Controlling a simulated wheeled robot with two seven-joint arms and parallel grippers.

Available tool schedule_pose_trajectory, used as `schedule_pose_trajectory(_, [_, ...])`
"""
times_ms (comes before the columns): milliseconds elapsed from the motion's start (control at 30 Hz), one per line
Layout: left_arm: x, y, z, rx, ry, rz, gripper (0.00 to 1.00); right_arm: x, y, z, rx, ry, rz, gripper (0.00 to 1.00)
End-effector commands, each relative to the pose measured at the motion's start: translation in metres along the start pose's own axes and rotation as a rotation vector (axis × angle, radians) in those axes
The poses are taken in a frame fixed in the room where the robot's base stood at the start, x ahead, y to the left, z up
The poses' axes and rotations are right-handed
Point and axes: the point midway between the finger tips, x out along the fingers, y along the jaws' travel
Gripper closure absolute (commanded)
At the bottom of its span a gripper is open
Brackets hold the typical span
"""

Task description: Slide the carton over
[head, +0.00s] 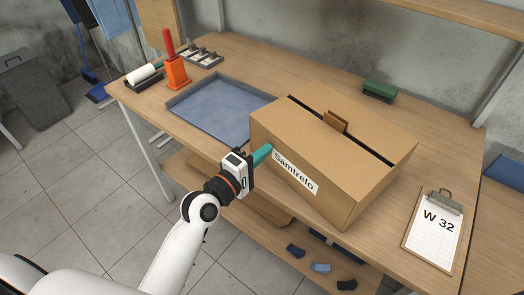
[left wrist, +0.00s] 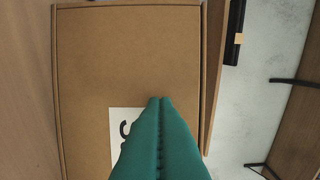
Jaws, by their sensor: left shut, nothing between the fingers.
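A brown cardboard carton (head: 300,123) stands upright on the wooden workbench (head: 440,155). A dark slot runs along its top, with a brown tab rising from it. Its front side carries a white label (head: 295,172) reading "Samtrelo". My left gripper (head: 263,154) is shut and empty, its teal fingertips at the carton's front side by the label's left end. In the left wrist view the shut fingers (left wrist: 160,102) lie over the carton face (left wrist: 130,60) and partly cover the label (left wrist: 123,124). I cannot tell whether they touch the carton. My right gripper is not in view.
A blue tray with a grey rim (head: 215,105) lies empty, left of the carton. A clipboard (head: 432,230) marked "W 32" lies at the right front. A green block (head: 379,90) sits behind the carton. An orange holder (head: 177,72) and a roller (head: 143,75) stand far left.

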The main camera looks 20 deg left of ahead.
Motion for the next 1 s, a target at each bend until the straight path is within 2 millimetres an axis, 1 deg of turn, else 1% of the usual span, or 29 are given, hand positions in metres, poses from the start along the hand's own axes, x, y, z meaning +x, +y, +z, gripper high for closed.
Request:
schedule_pose_trajectory(167, [0.0,-0.001,-0.001,0.0,0.0,0.0,1.0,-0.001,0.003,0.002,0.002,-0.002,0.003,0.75])
schedule_pose_trajectory(233, [0.005,-0.003,-0.005,-0.003,0.001,0.0,1.0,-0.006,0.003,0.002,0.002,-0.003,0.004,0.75])
schedule_pose_trajectory(333, [0.019,-0.007,-0.018,-0.006,0.002,-0.001,1.0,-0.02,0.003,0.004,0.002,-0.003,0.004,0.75])
schedule_pose_trajectory(400, [0.032,-0.007,-0.031,-0.006,0.002,0.0,1.0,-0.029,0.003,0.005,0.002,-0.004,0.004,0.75])
schedule_pose_trajectory(500, [0.048,-0.006,-0.048,-0.006,0.002,-0.001,1.0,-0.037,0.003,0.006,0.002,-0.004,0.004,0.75])
schedule_pose_trajectory(600, [0.059,-0.004,-0.059,-0.003,0.001,-0.002,1.0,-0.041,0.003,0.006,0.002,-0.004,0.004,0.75])
schedule_pose_trajectory(733, [0.065,-0.001,-0.066,-0.001,0.002,-0.001,1.0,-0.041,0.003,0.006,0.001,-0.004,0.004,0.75])
schedule_pose_trajectory(1000, [0.065,0.0,-0.065,0.0,0.001,-0.001,1.0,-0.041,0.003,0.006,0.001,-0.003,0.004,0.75])
